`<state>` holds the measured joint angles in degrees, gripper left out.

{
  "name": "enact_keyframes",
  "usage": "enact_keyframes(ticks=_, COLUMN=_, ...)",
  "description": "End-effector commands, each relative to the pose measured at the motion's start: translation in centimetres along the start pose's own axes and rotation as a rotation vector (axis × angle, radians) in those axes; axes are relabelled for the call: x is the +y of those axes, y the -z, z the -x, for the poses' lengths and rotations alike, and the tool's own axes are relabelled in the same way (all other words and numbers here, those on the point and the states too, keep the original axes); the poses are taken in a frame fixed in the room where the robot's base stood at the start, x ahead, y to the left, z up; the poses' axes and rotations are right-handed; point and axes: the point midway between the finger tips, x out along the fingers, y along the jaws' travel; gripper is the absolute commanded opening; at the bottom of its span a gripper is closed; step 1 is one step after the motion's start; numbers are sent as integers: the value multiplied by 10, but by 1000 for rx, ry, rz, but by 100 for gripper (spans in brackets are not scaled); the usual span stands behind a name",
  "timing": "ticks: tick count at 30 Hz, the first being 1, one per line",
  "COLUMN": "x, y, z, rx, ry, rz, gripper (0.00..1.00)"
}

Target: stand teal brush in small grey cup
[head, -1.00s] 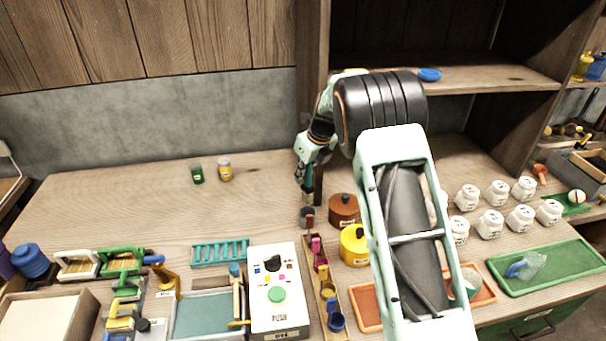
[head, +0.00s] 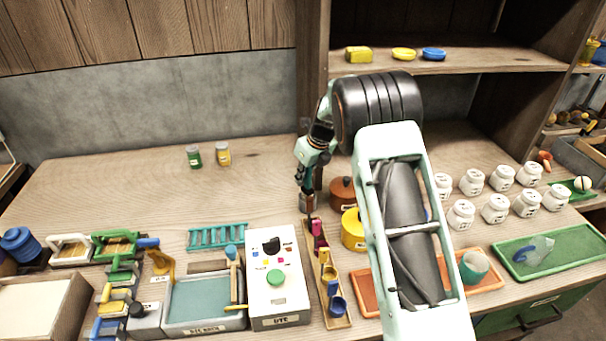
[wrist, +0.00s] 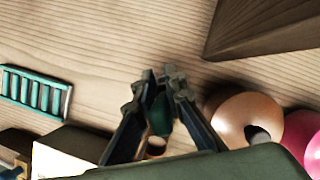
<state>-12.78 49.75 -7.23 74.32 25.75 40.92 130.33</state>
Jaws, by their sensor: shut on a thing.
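My gripper (head: 306,188) points down at the table's middle, left of the brown pot (head: 341,191). In the wrist view my gripper (wrist: 160,80) is shut on a dark teal piece, which I take for the teal brush (wrist: 158,116). Most of the brush is hidden by the fingers. The small grey cup (head: 307,204) stands directly below the fingertips in the head view. A reddish-brown round shape (wrist: 155,147) shows beside the teal piece in the wrist view. Whether the brush's lower end is inside the cup or above it, I cannot tell.
A yellow pot (head: 353,231) stands in front of the brown pot. A narrow wooden rack (head: 338,318) with coloured cups lies in front of the gripper. The white control box (head: 262,305) and teal rack (head: 217,236) are left.

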Motion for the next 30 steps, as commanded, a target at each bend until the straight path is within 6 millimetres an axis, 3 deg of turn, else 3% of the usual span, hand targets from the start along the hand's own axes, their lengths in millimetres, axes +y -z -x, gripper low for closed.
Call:
enact_keyframes(ticks=12, x=0, y=2, z=-5, rx=0, ry=0, rz=0, gripper=0)
enact_keyframes(ticks=13, x=0, y=2, z=-5, rx=0, ry=0, rz=0, gripper=13)
enact_keyframes(ticks=18, x=0, y=2, z=-5, rx=0, ry=0, rz=0, gripper=30)
enact_keyframes(ticks=26, x=0, y=2, z=-5, rx=0, ry=0, rz=0, gripper=30)
enact_keyframes(ticks=30, x=0, y=1, z=5, rx=-1, ry=1, rz=0, gripper=30)
